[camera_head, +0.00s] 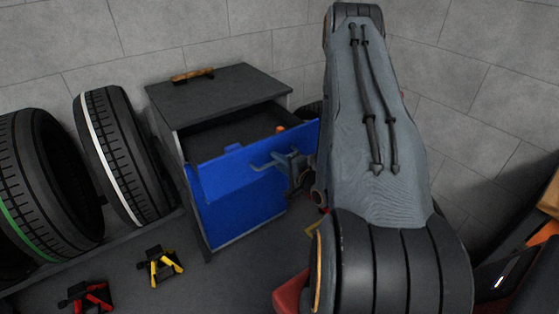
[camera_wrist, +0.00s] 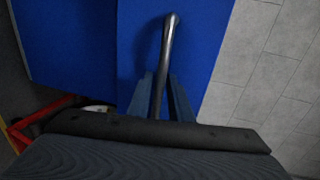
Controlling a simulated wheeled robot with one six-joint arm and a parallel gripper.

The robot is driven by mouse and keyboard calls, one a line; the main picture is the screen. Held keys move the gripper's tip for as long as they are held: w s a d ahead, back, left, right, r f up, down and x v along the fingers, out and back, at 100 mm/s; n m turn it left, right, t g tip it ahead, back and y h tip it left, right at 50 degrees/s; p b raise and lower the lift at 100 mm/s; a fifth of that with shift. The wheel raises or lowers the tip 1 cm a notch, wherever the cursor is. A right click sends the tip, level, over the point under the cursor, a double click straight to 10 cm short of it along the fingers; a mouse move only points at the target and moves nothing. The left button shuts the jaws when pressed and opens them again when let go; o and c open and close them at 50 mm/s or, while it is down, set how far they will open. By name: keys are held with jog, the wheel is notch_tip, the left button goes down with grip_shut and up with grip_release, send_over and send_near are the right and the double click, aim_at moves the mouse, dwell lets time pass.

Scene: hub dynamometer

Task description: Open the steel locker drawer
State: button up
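The grey steel locker (camera_head: 222,92) stands against the wall in the head view. Its blue upper drawer (camera_head: 228,175) is pulled out, and part of its dark inside shows behind the front. A bar handle (camera_head: 263,167) sits on the drawer front; it also shows in the wrist view (camera_wrist: 170,38). My gripper (camera_head: 284,160) is at the right part of the handle. In the wrist view, the fingers of my gripper (camera_wrist: 161,95) lie on both sides of the bar, closed around it. An orange thing (camera_head: 280,129) shows inside the drawer at the right.
Two tyres (camera_head: 122,155) stand left of the locker. A yellow-and-black stand (camera_head: 160,266) and a red-and-black stand (camera_head: 86,297) are on the floor in front. A wooden-looking brush or block (camera_head: 193,75) lies on the locker top. A red thing (camera_wrist: 32,122) shows at lower left in the wrist view.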

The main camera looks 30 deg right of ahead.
jog(key=b+v, duration=0.1)
jog(key=v, duration=0.7)
jog(key=shift+b, duration=0.3)
